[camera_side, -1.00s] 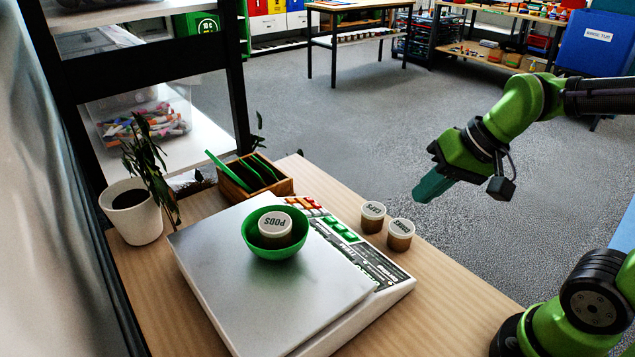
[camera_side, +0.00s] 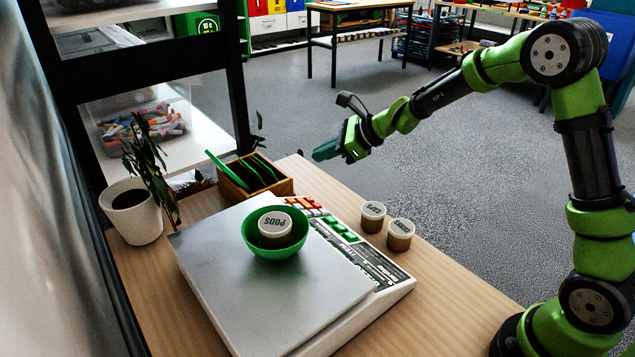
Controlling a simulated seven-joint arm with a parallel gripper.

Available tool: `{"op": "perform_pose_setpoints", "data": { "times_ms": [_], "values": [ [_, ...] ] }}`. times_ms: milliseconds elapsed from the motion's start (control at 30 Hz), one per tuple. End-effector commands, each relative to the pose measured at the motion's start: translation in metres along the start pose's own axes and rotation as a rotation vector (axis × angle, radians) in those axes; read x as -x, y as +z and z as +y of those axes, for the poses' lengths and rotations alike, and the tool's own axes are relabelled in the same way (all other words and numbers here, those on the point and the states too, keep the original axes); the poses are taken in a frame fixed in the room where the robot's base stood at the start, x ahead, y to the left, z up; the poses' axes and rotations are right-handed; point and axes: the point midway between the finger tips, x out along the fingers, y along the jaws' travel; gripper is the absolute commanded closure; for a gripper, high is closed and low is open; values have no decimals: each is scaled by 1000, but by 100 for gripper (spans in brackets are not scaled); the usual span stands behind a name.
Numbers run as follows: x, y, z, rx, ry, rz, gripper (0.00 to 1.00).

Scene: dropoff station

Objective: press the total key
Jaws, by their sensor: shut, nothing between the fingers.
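A white scale (camera_side: 207,268) with a flat silver platform stands on the wooden table. Its key panel runs along the right side, with orange-red keys (camera_side: 302,203) at the far end and green keys (camera_side: 341,229) beside them. The key labels are too small to read, so I cannot tell which is the total key. A green bowl (camera_side: 262,250) sits on the platform, with a lidded jar marked PODS (camera_side: 275,228) in it. My gripper (camera_side: 319,155) is shut and empty, above and beyond the far end of the key panel, apart from the scale.
Two lidded jars (camera_side: 373,216) (camera_side: 400,234) stand right of the panel. A wooden box (camera_side: 283,186) with green items sits at the table's far edge. A potted plant (camera_side: 135,215) stands at the left. The table's front right is clear.

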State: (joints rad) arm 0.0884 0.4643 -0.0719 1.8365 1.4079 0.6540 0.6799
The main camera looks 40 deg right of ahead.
Motion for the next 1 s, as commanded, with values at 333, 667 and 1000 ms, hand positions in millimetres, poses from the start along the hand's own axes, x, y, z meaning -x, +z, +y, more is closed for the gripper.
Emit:
{"op": "perform_pose_setpoints", "data": {
  "times_ms": [333,667,1000],
  "values": [
    [0,-1,1,-27,-1,2,100],
    [-14,-11,12,-28,2,4,100],
    [-47,-35,37,-26,3,4,100]
  ]
}}
